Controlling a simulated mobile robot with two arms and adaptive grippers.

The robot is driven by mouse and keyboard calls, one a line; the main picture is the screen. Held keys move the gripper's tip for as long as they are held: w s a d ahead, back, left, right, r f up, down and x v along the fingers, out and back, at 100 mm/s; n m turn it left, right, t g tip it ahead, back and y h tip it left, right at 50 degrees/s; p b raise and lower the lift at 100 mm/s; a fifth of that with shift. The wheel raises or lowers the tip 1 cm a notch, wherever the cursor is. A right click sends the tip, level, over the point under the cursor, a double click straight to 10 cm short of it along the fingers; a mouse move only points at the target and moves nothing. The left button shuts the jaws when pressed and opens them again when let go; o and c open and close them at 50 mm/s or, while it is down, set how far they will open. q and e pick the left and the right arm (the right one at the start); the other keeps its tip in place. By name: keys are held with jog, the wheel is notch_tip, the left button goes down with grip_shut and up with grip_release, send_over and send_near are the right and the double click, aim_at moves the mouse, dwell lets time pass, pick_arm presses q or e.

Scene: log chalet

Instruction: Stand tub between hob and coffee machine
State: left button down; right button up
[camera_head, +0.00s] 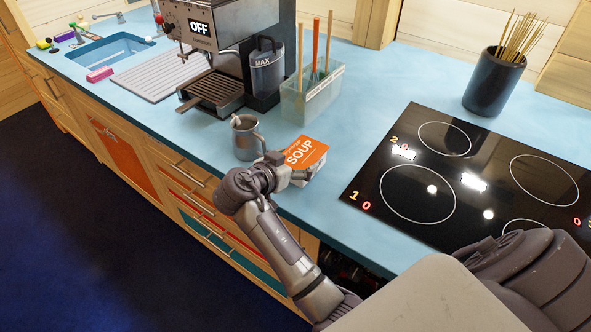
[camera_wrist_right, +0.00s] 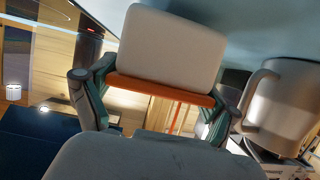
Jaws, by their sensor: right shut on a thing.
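The white tub with an orange lid reading SOUP (camera_head: 308,151) is over the blue counter, between the coffee machine (camera_head: 225,55) and the black hob (camera_head: 470,180). I cannot tell whether its base touches the counter. My right gripper (camera_head: 292,170) is shut on it, with a finger on each side. In the right wrist view the tub's white body (camera_wrist_right: 170,45) and orange lid edge (camera_wrist_right: 160,89) show between the fingers (camera_wrist_right: 155,100). The coffee machine is at the back left, and the hob is at the right. My left gripper is not in view.
A metal jug (camera_head: 245,142) stands just left of the tub; it also shows in the right wrist view (camera_wrist_right: 280,105). A clear bin of sticks (camera_head: 310,98) stands behind the tub. A dark pot of skewers (camera_head: 494,82) is behind the hob. Counter between bin and hob is bare.

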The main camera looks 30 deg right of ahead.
jog(key=shift+f, duration=0.5)
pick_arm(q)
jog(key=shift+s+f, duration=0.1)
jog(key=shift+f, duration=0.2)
pick_arm(e)
jog(key=shift+r, duration=0.1)
jog(key=o, duration=1.2)
jog(key=shift+f, duration=0.25)
jog(key=shift+o, duration=1.1)
jog(key=shift+r, duration=0.1)
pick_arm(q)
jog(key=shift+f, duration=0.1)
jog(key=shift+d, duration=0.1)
pick_arm(e)
jog(key=shift+r, duration=0.15)
